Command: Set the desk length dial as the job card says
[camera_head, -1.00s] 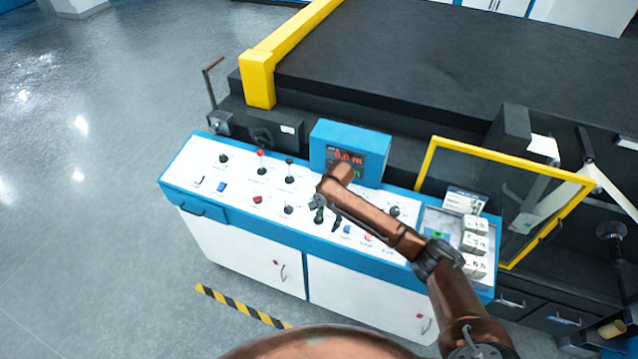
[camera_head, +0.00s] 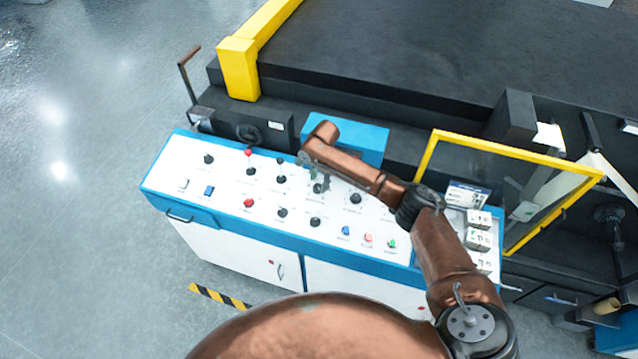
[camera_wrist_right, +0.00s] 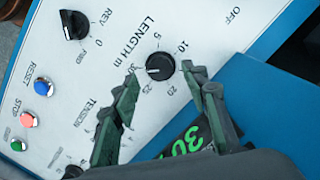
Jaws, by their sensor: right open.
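The desk length dial (camera_wrist_right: 160,67) is a round black knob marked "LENGTH m", with a scale around it. Its white mark points left in the right wrist view; the exact value is hard to read. My right gripper (camera_wrist_right: 166,76) is open, its fingertips on either side of the dial and apart from it. In the head view my right gripper (camera_head: 311,172) is over the desk's upper knob row, partly covering the dial. The job card (camera_head: 467,194) stands at the desk's right end, too small to read. My left gripper is out of view.
The blue display box (camera_head: 365,138) is behind my arm, its face hidden; green digits (camera_wrist_right: 187,141) show partly in the wrist view. Other knobs and buttons crowd the white desk (camera_head: 170,165). White blocks (camera_head: 478,240) and a yellow-framed guard (camera_head: 520,150) are on the right.

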